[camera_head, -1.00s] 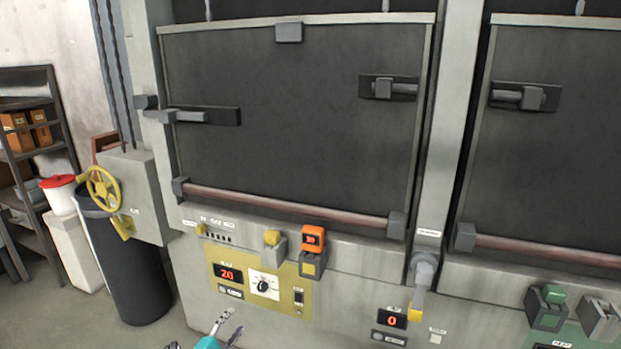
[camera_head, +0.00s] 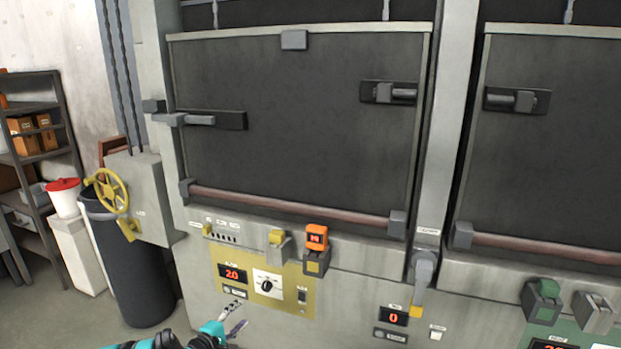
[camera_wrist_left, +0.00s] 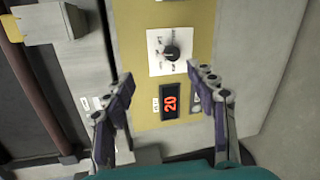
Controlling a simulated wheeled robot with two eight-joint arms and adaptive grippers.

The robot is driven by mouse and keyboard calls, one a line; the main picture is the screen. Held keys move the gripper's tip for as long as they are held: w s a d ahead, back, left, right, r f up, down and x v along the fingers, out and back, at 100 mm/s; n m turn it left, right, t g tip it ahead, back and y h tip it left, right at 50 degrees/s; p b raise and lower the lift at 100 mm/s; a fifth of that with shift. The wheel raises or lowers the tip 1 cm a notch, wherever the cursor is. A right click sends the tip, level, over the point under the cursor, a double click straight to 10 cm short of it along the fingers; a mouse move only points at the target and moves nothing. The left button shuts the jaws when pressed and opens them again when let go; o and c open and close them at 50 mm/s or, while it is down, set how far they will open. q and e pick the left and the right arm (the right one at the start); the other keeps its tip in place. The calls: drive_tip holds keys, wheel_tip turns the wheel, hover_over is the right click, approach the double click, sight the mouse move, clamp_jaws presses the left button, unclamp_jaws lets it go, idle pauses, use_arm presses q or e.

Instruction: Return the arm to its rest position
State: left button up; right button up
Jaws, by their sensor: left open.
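My left gripper (camera_head: 234,318) shows at the bottom of the head view, in front of the lower part of the yellow control panel (camera_head: 293,305). In the left wrist view its two fingers (camera_wrist_left: 166,92) are spread apart with nothing between them. The panel's red display (camera_wrist_left: 171,102), reading 20, and its black rotary knob (camera_wrist_left: 171,52) show beyond the fingers. The knob also shows in the head view (camera_head: 267,285). The gripper appears apart from the panel. My right gripper is not in view.
A large closed dark door (camera_head: 300,120) with latches fills the middle, with a second door (camera_head: 545,150) at the right. An orange-topped unit (camera_head: 317,240) juts out above the panel. A yellow handwheel (camera_head: 111,190), a dark bin (camera_head: 135,265) and shelves (camera_head: 40,110) stand at the left.

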use_arm(q)
drive_tip(key=s+d+r+m+g+y, duration=0.15)
drive_tip(key=s+d+r+m, duration=0.25)
drive_tip(key=s+r, duration=0.45)
drive_tip(key=s+d+r+m+g+y, duration=0.1)
drive_tip(key=s+d+r+m+g, duration=0.3)
drive_tip(key=s+r, duration=0.45)
drive_tip(key=s+a+f+m+g+y, duration=0.1)
drive_tip(key=s+m+y, duration=0.1)
drive_tip(key=s, duration=1)
drive_tip(key=s+a+f+m+y, duration=0.1)
drive_tip(key=s+m, duration=0.4)
drive_tip(key=s, duration=0.7)
drive_tip(key=shift+s+a+f+g+y, duration=0.15)
drive_tip(key=shift+s+f+g+y, duration=0.1)
drive_tip(key=shift+s+g+y, duration=0.15)
